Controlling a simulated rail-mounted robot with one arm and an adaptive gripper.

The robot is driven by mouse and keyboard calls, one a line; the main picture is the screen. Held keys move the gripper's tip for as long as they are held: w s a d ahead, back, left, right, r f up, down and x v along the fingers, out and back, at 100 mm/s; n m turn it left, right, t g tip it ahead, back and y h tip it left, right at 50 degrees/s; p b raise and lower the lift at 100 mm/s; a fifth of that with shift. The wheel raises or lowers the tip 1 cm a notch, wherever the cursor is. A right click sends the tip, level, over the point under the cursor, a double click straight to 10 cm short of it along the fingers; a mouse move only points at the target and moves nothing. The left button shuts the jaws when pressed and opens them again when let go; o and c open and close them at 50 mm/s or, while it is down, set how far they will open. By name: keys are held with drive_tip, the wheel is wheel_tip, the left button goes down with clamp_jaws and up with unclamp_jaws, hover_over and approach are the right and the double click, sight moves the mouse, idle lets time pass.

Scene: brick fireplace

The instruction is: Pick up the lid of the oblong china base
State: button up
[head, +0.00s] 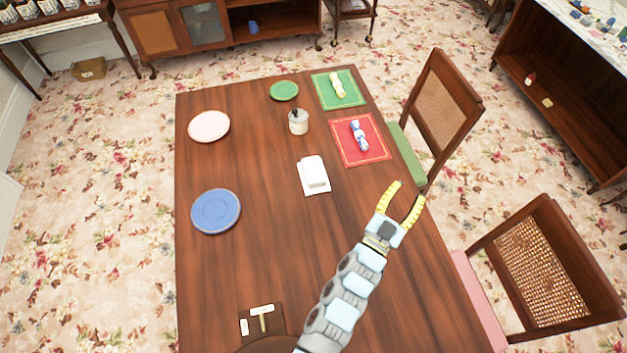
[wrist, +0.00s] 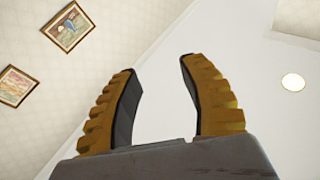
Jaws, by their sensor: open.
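A white oblong dish (head: 313,176) sits near the middle of the wooden table. It looks like the oblong china base with its lid, but where lid and base meet is too small to tell. My gripper (head: 409,192) is open and empty, raised to the right of the dish and apart from it. In the wrist view my gripper (wrist: 158,65) shows two yellow ribbed fingers spread apart with nothing between them. That view faces the wall and ceiling, so the dish is not in it.
The table (head: 260,270) also bears a blue plate (head: 216,211), a pink plate (head: 209,126), a green plate (head: 284,91), a jar (head: 298,122), and red (head: 372,151) and green (head: 326,95) mats with knotted cloths. Chairs (head: 545,262) stand at right. Bare tabletop surrounds the dish.

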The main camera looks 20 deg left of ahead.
drive_tip(key=w+a+f+n+g+y+b, duration=0.1)
drive_tip(key=w+a+f+g+y+b, duration=0.1)
drive_tip(key=w+f+b, duration=0.4)
drive_tip(key=n+g+y+b, duration=0.9)
drive_tip(key=y+b, duration=0.3)
drive_tip(key=b, duration=0.2)
hover_over(317, 180)
wheel_tip(317, 180, down, 21)
drive_tip(key=shift+d, duration=0.1)
drive_tip(key=shift+w, duration=0.1)
